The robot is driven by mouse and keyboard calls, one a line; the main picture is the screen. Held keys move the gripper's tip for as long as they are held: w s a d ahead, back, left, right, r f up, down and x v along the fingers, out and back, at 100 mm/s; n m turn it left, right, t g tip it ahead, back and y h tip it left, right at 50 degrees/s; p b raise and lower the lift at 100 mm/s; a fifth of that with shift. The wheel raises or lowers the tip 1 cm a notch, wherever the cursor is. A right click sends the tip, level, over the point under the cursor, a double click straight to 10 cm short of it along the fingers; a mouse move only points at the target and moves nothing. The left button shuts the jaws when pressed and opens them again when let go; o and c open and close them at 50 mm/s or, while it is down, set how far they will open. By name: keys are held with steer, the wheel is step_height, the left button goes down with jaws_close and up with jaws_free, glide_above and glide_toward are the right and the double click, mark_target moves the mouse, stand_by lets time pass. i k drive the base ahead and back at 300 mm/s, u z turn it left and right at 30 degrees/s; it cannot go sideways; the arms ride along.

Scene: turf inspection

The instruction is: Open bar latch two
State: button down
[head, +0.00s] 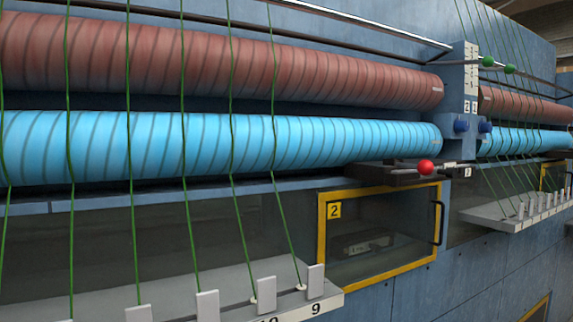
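A lever with a red ball knob (426,167) sits on a dark bracket (385,172) below the right end of the blue roller. A small white label (467,172) is beside it, too small to read surely. Below is a yellow-framed window door (322,245) with a yellow plate marked 2 (334,210) and a black bar handle (438,222) on its right side. The door looks closed. I cannot tell surely which of these parts is bar latch two. My gripper is not in view.
A red-brown roller (200,58) lies above a blue roller (200,145). Green cords (129,150) run down in front to white tabs (207,305) on a grey ledge (330,299) at lower left. A blue post (461,100) with blue knobs separates similar rollers and another ledge (490,215) at right.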

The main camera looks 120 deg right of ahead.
mark_target(424, 167)
steer(key=z, duration=5.3)
